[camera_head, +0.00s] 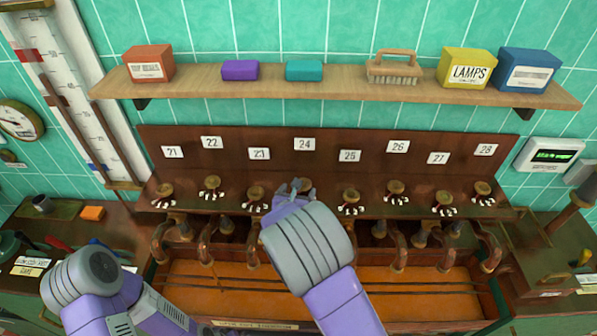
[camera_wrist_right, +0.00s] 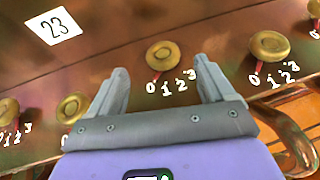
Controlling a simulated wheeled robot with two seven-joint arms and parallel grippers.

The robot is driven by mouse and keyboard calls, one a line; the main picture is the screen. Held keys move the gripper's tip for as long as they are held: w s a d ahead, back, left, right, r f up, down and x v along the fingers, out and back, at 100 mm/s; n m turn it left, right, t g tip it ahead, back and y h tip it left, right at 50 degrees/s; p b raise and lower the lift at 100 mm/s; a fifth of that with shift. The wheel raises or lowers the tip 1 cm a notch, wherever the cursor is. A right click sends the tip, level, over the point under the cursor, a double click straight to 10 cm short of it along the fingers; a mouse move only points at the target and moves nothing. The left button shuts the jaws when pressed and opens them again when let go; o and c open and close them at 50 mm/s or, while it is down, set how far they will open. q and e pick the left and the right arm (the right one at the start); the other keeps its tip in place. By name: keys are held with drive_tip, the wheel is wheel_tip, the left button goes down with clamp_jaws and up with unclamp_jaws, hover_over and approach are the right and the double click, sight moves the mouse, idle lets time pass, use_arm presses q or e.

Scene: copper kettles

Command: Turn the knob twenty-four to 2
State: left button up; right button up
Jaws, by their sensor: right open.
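Knob twenty-four (camera_head: 302,186) is a round brass knob below the white 24 label (camera_head: 304,144), partly hidden by my right gripper. In the right wrist view knob twenty-four (camera_wrist_right: 162,55) shows between and just beyond the fingertips. Its red pointer is at the 0, with 1, 2 and 3 to the right. My right gripper (camera_head: 291,191) is open and empty in front of the knob; its two grey fingers also show in the right wrist view (camera_wrist_right: 161,67). My left arm shows at the lower left, but its gripper is out of sight.
Knob twenty-three (camera_head: 255,194) and knob twenty-five (camera_head: 350,196) stand close on either side, in a row of similar knobs on a dark red-brown panel (camera_head: 230,143). Copper pipes (camera_head: 400,250) curve out below. A wooden shelf (camera_head: 330,92) with boxes and a brush runs above.

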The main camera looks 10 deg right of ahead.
sight(304, 186)
drive_tip(key=p+x, duration=0.1)
drive_tip(key=x, duration=0.5)
drive_tip(key=shift+w+d+f, duration=0.2)
drive_tip(key=shift+w+d, duration=0.05)
drive_tip(key=shift+d, duration=0.1)
